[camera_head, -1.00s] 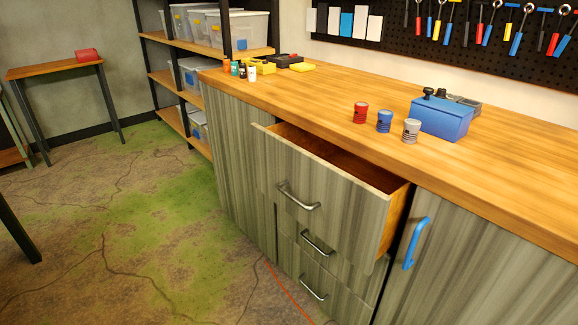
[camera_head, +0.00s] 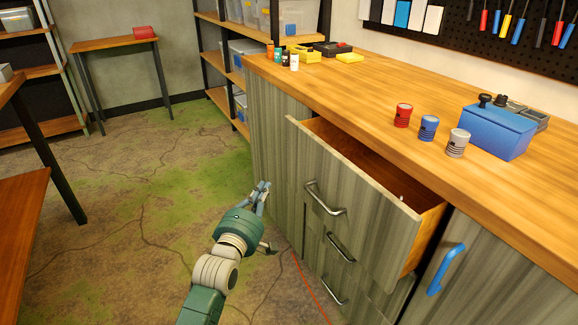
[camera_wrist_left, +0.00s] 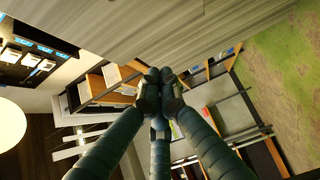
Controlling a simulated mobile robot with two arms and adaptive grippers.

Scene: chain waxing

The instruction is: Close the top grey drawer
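The top grey drawer (camera_head: 368,203) is pulled well out of the cabinet under the wooden worktop. Its brown inside shows from above, and a curved metal handle (camera_head: 325,200) sits on its front. My left gripper (camera_head: 266,216) is in front of the cabinet, left of the drawer front and apart from the handle. My right gripper is in no view.
Two lower drawers (camera_head: 339,248) look shut. A cabinet door with a blue handle (camera_head: 446,269) is on the right. Red, blue and grey cans (camera_head: 428,128) and a blue box (camera_head: 497,131) stand on the worktop (camera_head: 400,90). Open floor (camera_head: 120,220) lies left of the drawers.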

